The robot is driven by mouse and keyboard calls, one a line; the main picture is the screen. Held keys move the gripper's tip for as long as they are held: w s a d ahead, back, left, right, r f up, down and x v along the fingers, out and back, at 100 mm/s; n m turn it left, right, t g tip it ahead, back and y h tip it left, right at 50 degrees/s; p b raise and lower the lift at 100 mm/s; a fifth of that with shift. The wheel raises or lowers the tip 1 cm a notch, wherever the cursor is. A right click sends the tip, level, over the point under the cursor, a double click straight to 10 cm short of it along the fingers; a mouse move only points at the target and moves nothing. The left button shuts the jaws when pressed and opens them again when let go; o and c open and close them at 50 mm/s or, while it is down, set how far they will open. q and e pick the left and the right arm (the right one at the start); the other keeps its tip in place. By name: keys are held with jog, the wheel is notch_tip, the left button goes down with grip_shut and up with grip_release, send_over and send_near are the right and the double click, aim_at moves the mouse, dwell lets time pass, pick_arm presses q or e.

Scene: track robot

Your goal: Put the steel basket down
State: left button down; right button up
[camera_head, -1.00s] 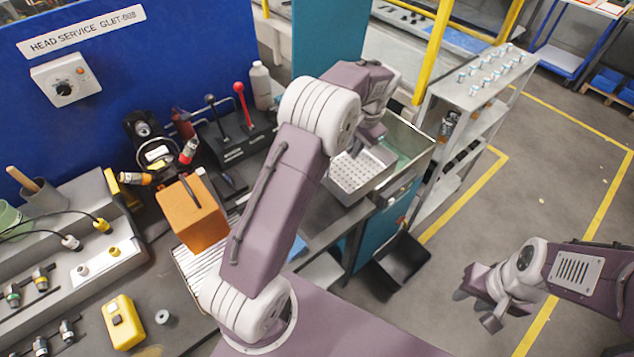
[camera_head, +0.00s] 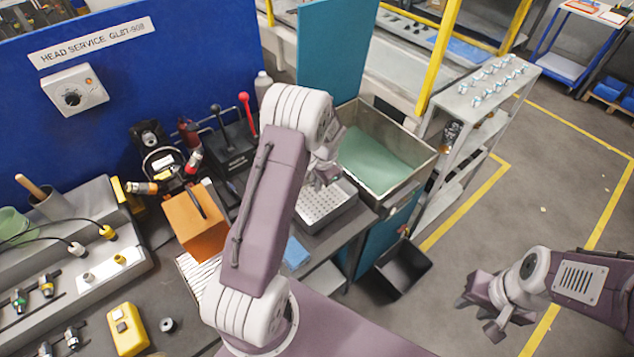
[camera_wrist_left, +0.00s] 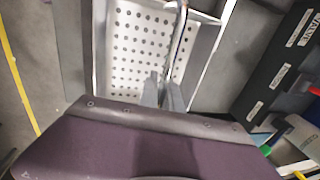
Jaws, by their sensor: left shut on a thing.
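The steel basket (camera_head: 318,208) is a shallow tray with a perforated floor. In the head view it is left of the tank, over the grey bench beside the tank. I cannot tell whether its underside touches the bench. My left gripper (camera_head: 322,180) is shut on the basket, at its far side in the head view. In the left wrist view the fingers (camera_wrist_left: 164,92) close on a thin bar that crosses over the holed floor of the basket (camera_wrist_left: 135,60). My right gripper (camera_head: 482,312) is open and empty over the floor at the right.
A tank (camera_head: 408,185) with green liquid stands right of the basket. A blue pad (camera_head: 296,254) lies in front. An orange block (camera_head: 196,222) and a black lever box (camera_head: 232,148) are on the left. A black bin (camera_head: 403,268) hangs low; a shelf (camera_head: 470,105) stands right.

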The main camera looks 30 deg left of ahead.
pick_arm(q)
jog(key=shift+s+d, duration=0.1)
jog(key=shift+s, duration=0.05)
jog(key=shift+f, duration=0.1)
jog(key=c, duration=1.5)
grip_release()
jog(key=shift+c, duration=0.2)
